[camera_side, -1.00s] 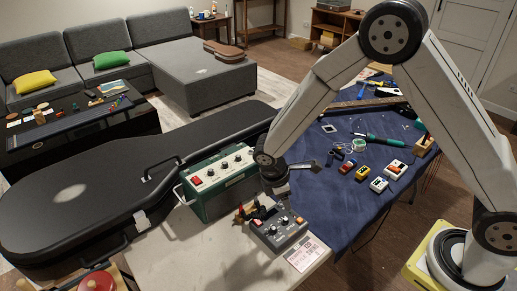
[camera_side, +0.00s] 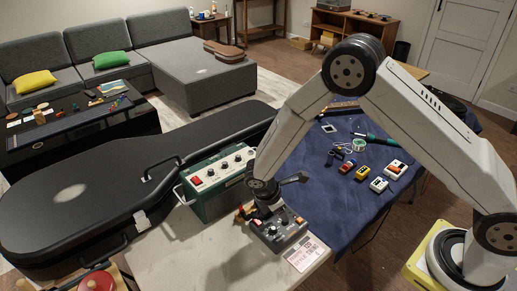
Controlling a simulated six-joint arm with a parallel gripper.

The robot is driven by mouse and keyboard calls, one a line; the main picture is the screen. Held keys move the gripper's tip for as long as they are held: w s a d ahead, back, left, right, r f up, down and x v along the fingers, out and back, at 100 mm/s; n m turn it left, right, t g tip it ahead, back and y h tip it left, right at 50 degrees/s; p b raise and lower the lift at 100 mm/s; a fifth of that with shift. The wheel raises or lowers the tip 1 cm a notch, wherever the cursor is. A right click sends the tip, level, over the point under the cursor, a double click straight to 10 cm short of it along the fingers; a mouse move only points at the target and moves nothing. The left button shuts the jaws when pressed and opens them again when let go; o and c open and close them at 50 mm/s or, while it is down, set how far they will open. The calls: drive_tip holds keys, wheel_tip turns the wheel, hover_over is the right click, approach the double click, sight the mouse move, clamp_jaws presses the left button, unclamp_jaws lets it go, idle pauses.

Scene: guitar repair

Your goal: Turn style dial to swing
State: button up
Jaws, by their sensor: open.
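The grey device with several knobs (camera_side: 283,236) sits on the pale bench top, near its right front corner. Its labels are too small to read, so I cannot tell which knob is the style dial or where it points. My gripper (camera_side: 266,212) is pointed down at the back left part of this device. The wrist hides part of the device's top. The fingertips are small and partly hidden, and I cannot tell whether they touch a knob. My gripper is open.
A green amplifier-like box (camera_side: 215,183) with knobs stands just behind and left. A printed card (camera_side: 306,253) lies right of the device. The blue cloth (camera_side: 350,210) holds small coloured pedals (camera_side: 362,172) and tools. A black guitar case (camera_side: 110,185) lies at left. Bare bench (camera_side: 190,255) is in front.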

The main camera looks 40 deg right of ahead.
drive_tip(key=shift+x, duration=2.35)
clamp_jaws()
